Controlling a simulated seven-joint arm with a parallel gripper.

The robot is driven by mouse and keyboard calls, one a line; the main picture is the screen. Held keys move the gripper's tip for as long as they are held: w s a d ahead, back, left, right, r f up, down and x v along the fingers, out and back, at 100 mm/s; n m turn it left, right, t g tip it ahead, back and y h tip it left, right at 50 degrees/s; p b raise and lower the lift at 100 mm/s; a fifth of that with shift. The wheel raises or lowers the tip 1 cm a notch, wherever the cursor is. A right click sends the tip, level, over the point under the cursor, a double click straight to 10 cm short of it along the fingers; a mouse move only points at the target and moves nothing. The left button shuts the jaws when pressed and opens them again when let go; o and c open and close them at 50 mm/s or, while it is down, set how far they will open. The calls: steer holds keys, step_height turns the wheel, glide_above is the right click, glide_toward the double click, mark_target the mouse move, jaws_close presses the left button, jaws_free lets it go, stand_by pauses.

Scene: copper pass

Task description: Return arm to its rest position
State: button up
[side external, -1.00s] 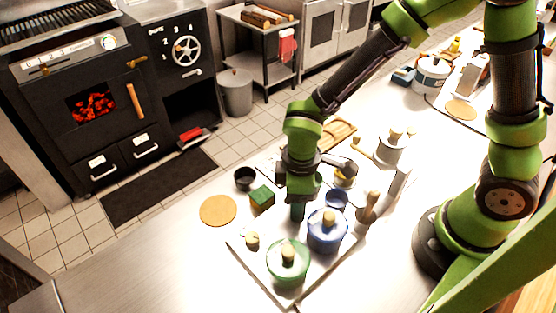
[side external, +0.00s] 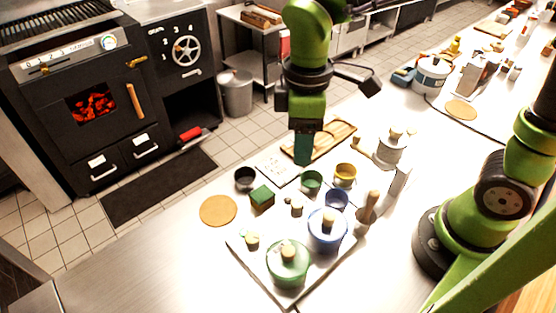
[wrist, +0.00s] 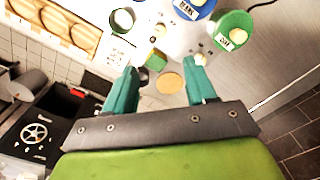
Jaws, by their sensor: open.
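My gripper (side external: 303,148) hangs above the counter in the side view, pointing down, clear of the things below it. In the wrist view my gripper (wrist: 160,88) shows two teal fingers spread well apart with nothing held between them. Below it in the side view stand a small green cup (side external: 311,182), a yellow cup (side external: 345,174) and a small blue cup (side external: 336,199). The arm's upper links run out of the top of the side view.
A blue pot (side external: 327,232) and a green pot (side external: 288,264) stand on a pale tray (side external: 262,282). A green block (side external: 262,197), black cup (side external: 244,178) and round cork mat (side external: 217,210) lie to the left. A wooden board (side external: 340,134) lies behind. The front left counter is bare.

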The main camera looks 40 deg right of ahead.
stand_by(0.3)
steer(key=s+d+r+m+t+y, duration=0.1)
steer(key=s+d+r+m+t, duration=0.1)
steer(key=d+m, duration=0.4)
steer(key=s+d+r+m+t+y, duration=0.1)
steer(key=s+d+r+m+t, duration=0.1)
steer(key=d+m+t, duration=0.3)
steer(key=d+r+m, duration=0.1)
steer(key=d+m, duration=0.1)
steer(key=d, duration=0.1)
steer(key=shift+s+d, duration=0.15)
steer(key=shift+s, duration=0.15)
stand_by(0.7)
